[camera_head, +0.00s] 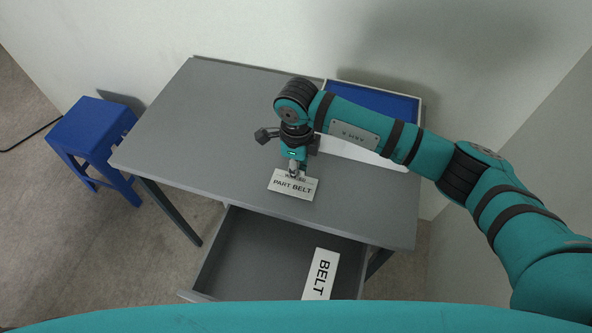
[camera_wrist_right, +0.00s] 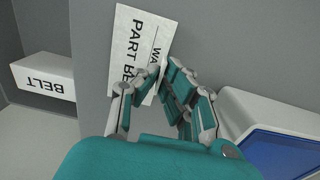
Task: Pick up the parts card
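The parts card (camera_head: 292,185) is a white rectangle printed "PART BELT", at the front edge of the grey table. In the right wrist view the card (camera_wrist_right: 139,42) shows at the top, left of the fingers. My right gripper (camera_head: 293,175) points down at the card's far edge. In the wrist view its fingertips (camera_wrist_right: 162,72) come close together at that edge, one over the card's face and one beside it. I cannot tell if they pinch the card or if it is clear of the table. My left gripper is not in view.
The grey table (camera_head: 190,125) has free room on the left. A blue-lined white tray (camera_head: 380,97) stands at the back right, partly behind my arm. The drawer (camera_head: 250,250) is open, with a white box marked "BELT" (camera_head: 321,272) inside. A blue stool (camera_head: 92,127) stands left.

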